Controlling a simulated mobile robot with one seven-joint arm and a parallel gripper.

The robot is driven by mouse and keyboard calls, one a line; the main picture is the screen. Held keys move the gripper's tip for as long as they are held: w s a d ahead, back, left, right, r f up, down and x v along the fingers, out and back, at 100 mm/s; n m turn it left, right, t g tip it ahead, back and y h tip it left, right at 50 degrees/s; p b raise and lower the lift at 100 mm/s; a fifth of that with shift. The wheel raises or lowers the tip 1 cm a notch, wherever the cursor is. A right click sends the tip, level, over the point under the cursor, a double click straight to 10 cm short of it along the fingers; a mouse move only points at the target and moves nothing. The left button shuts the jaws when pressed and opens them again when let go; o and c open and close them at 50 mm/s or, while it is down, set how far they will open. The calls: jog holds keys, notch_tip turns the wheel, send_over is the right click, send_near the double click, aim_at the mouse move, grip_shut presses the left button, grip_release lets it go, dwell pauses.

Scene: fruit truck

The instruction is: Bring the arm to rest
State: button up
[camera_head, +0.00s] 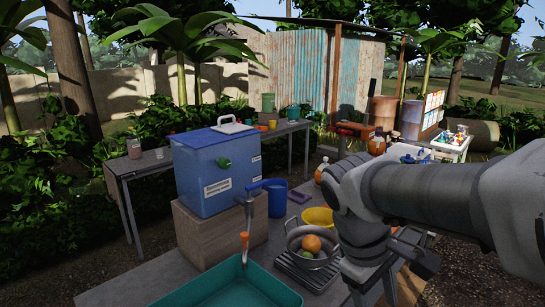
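My grey arm reaches in from the right edge and bends downward at the wrist, right of the picture's middle. My gripper (368,284) is at the lower end, pointing down beside the metal pan. Its fingertips are not clear to see, so I cannot tell whether it is open or shut, or whether it holds anything.
A metal colander-like pan (296,243) holding fruit is close left of my gripper. A yellow bowl (318,218) sits behind it. A blue water container (215,165) stands on a wooden block (213,236). A teal tray (225,291) is in front. Bottles stand behind my arm.

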jog(key=s+a+r+m+t+y, duration=0.1)
jog(key=s+a+m+t+y, duration=0.1)
jog(key=s+m+t, duration=0.3)
jog(key=shift+s+a+r+m+y, duration=0.3)
jog(key=shift+m+y, duration=0.5)
jog(key=shift+m, duration=0.1)
